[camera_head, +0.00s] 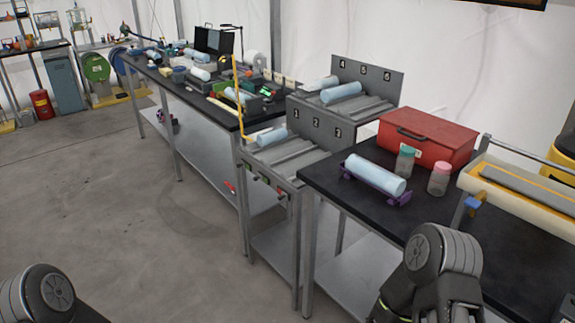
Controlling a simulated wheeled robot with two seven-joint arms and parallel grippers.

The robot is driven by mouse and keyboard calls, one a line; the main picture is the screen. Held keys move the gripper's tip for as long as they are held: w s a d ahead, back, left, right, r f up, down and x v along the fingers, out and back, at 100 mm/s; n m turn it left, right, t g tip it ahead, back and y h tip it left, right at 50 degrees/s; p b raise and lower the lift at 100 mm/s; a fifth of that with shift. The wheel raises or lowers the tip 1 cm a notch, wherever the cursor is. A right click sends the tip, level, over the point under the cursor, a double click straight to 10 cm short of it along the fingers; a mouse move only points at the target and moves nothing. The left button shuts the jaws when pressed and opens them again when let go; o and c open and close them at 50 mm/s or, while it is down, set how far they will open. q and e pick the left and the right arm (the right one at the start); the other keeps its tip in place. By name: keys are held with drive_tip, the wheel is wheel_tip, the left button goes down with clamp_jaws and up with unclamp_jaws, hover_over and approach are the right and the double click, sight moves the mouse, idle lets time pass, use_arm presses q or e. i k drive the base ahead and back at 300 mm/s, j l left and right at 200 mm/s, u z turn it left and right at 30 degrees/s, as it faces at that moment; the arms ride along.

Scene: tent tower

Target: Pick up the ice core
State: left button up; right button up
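A pale blue cylindrical ice core (375,174) lies in a purple cradle (398,200) on the black right-hand table. More pale blue cylinders of similar look lie on the grey numbered rack: two on its upper tier, one at the back (320,84) and one in front (341,93), and one on its lower tier (272,137). Others lie on the far table. My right arm comes in at the bottom right, over the table's front edge, apart from the cradled core. My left arm shows only at the bottom left corner. Neither gripper's fingers show.
A red case (428,138), a green-lidded jar (405,162) and a pink-lidded jar (440,180) stand near the cradle. A cream and yellow tray (520,187) is at the right. The long black table (205,100) is cluttered. Grey floor (110,200) at left is clear.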

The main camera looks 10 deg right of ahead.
sight(388, 182)
drive_tip(key=i+j+z, duration=0.75)
drive_tip(key=j, duration=0.35)
drive_tip(key=i, duration=0.05)
